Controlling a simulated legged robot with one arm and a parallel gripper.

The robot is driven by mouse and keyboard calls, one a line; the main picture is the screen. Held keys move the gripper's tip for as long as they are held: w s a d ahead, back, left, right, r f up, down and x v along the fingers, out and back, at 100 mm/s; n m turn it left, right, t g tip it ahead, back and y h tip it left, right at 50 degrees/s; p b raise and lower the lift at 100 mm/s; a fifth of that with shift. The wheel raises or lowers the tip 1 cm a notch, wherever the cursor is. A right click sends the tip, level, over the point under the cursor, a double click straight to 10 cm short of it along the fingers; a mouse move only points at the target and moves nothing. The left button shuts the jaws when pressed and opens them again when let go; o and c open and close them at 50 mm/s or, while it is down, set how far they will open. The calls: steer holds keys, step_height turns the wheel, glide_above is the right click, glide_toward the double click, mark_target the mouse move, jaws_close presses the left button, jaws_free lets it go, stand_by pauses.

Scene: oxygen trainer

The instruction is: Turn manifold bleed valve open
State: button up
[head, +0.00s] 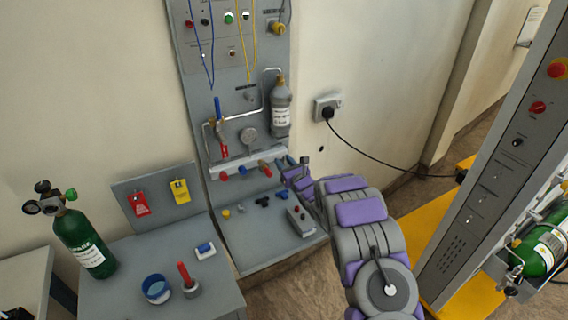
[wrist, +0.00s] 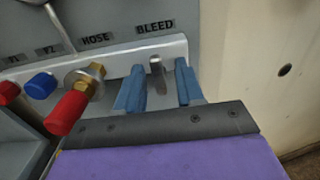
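The bleed valve shows in the wrist view as a small grey metal lever (wrist: 156,68) standing up at the manifold rail (wrist: 110,58), under the BLEED label (wrist: 155,26). My gripper (wrist: 160,70) is open, with one blue finger on each side of the lever. Gaps show between the lever and both fingers, so it is not gripped. The lever's lower part and base are hard to make out. In the head view my gripper (head: 286,161) is at the right end of the manifold rail (head: 232,164), and I cannot make out the lever there.
A red-handled hose fitting (wrist: 75,103) and a blue cap (wrist: 40,86) sit left of my gripper. A bottle (head: 281,108) hangs above on the panel. A bench below holds small parts and a grey box (head: 300,220). Bare wall lies to the right.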

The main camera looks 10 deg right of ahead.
steer(key=p+v, duration=0.2)
steer(key=v, duration=1.5)
steer(key=shift+p, duration=0.4)
steer(key=s+d+r+m+g+h, duration=0.1)
steer(key=d+r+m+g+h, duration=0.2)
steer(key=d+r+m+h, duration=0.5)
steer(key=s+r+m+g+h, duration=0.15)
steer(key=s+m+g, duration=0.45)
steer(key=s+m, duration=0.7)
steer(key=s+a+r+m+g+y, duration=0.1)
steer(key=s+m, duration=0.5)
steer(key=s, duration=0.6)
steer(key=s+a+r+m+g+y, duration=0.1)
steer(key=s+a+r+m+g, duration=0.2)
steer(key=s+a+m+g, duration=0.2)
steer(key=s+a+r+m+g+y, duration=0.2)
steer(key=s+a+m+g, duration=0.2)
steer(key=s, duration=1.4)
steer(key=a+m, duration=0.3)
steer(key=shift+s+a+r+m, duration=0.15)
steer(key=shift+s+a+m, duration=0.2)
steer(key=shift+a+m, duration=0.05)
